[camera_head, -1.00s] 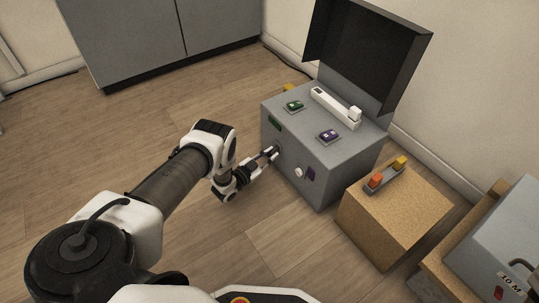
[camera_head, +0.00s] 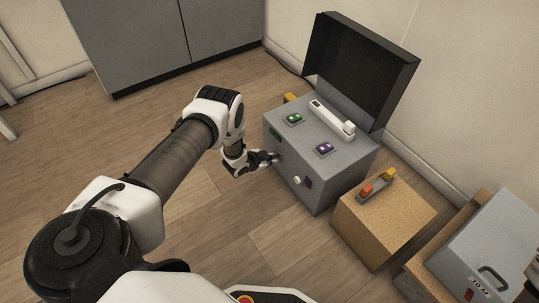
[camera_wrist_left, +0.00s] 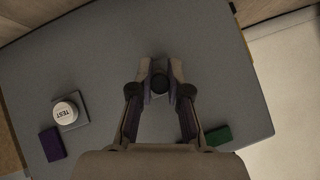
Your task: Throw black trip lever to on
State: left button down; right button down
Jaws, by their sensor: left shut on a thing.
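A grey box (camera_head: 297,168) with an open black lid (camera_head: 362,70) stands on the floor. My left gripper (camera_head: 275,157) is at its front face, in the left part. In the left wrist view the fingers (camera_wrist_left: 160,78) are shut on a small dark piece, which looks like the black trip lever (camera_wrist_left: 159,84). The fingers hide most of it, so its on or off position cannot be told. A white round TEST button (camera_wrist_left: 65,112) is on the same face, with a purple plate (camera_wrist_left: 51,144) and a green plate (camera_wrist_left: 218,136).
A cardboard-brown block (camera_head: 375,229) with an orange and yellow part stands close at right. Open floor lies at left.

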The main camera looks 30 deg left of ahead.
pick_arm(q)
jog(key=shift+w+d+r+g+y+p, duration=0.1)
jog(key=shift+w+r+g+y+p, duration=0.15)
jog(key=shift+g, duration=0.45)
jog(key=shift+r+g+y+p, duration=0.15)
jog(key=shift+r+g, duration=0.15)
jog(key=shift+g, duration=0.4)
jog(key=c, duration=1.1)
grip_release()
jog(key=v, duration=1.2)
jog(key=shift+d, duration=0.1)
jog(key=shift+d, duration=0.1)
